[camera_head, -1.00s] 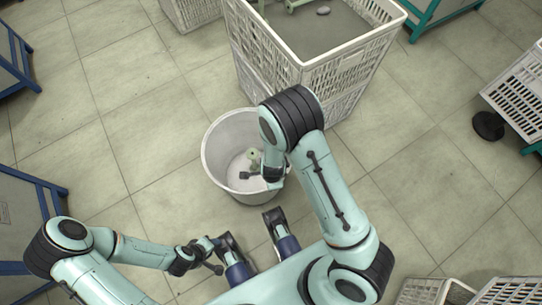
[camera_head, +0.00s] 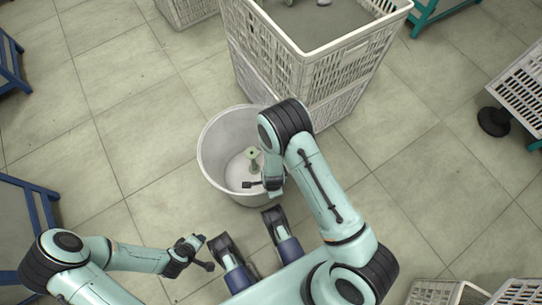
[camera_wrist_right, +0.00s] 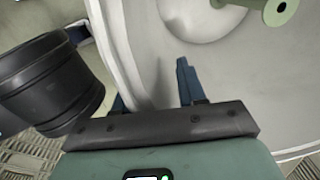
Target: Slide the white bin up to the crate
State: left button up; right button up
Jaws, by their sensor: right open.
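The white bin (camera_head: 212,158) stands upright on the floor in the middle of the head view, just in front of the crate. A pale green bobbin (camera_head: 253,154) is inside it and also shows in the wrist view (camera_wrist_right: 280,8). The white slatted crate (camera_head: 310,75) is behind the bin; my right arm hides part of where they come close, so I cannot tell whether they touch. My right gripper (camera_head: 262,184) is at the bin's near rim. In the wrist view its open fingers (camera_wrist_right: 152,90) are either side of the bin wall.
Another slatted crate (camera_head: 187,8) is at the top. A blue-framed table (camera_head: 28,210) is at left. A crate (camera_head: 520,95) and a black disc (camera_head: 493,121) are at right. Crates (camera_head: 440,293) fill the bottom right. Floor left of the bin is clear.

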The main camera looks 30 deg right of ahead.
jog(key=shift+f, duration=0.2)
grip_shut()
jog(key=shift+s, duration=0.1)
dwell(1.3)
